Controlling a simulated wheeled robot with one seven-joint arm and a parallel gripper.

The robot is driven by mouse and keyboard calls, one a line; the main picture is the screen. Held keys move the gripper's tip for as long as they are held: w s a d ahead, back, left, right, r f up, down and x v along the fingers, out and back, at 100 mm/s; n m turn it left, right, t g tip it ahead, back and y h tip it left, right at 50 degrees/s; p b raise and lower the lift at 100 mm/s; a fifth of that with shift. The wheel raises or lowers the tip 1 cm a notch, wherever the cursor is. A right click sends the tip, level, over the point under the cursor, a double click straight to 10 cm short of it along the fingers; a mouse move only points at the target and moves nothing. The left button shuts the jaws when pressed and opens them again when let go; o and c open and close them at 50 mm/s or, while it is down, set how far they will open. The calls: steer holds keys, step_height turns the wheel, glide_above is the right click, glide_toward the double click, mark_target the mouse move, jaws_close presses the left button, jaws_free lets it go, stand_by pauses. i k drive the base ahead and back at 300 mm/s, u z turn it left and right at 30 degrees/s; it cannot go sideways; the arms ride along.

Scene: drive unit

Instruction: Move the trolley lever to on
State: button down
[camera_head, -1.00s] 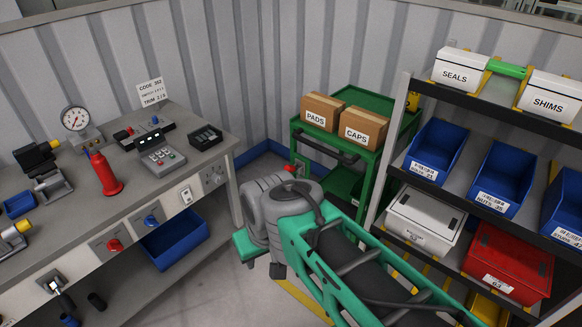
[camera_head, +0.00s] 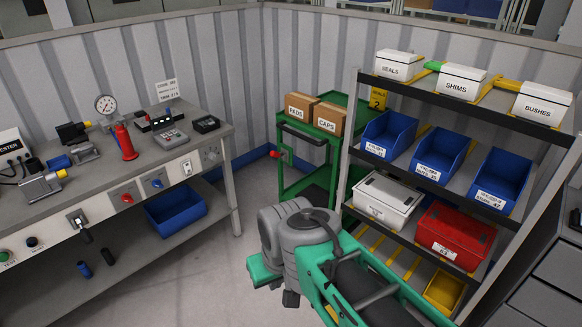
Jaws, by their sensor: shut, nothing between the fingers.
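The green trolley (camera_head: 330,104) stands at the back between the workbench and the shelf rack. Its lever (camera_head: 274,154) has a red knob and sticks out to the left from a small plate on the trolley's near left side. The lever's on and off marks are too small to read. My grey and green arm reaches in from the lower right. My gripper (camera_head: 291,298) shows only as a small dark part below the grey joint, largely hidden. It is shut and empty, well in front of the lever and touching nothing that I can see.
The workbench (camera_head: 215,150) with gauge, red bottle and switches runs along the left. The rack (camera_head: 348,150) with bins and boxes stands on the right, close to my arm. Cartons (camera_head: 299,107) sit on the trolley. The floor (camera_head: 215,265) between bench and rack is clear.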

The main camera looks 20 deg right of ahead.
mark_target(276, 155)
steer(key=z, duration=0.8)
steer(key=i, duration=1.5)
steer(key=u, duration=1.1)
steer(key=i, duration=0.35)
steer(key=u, duration=0.35)
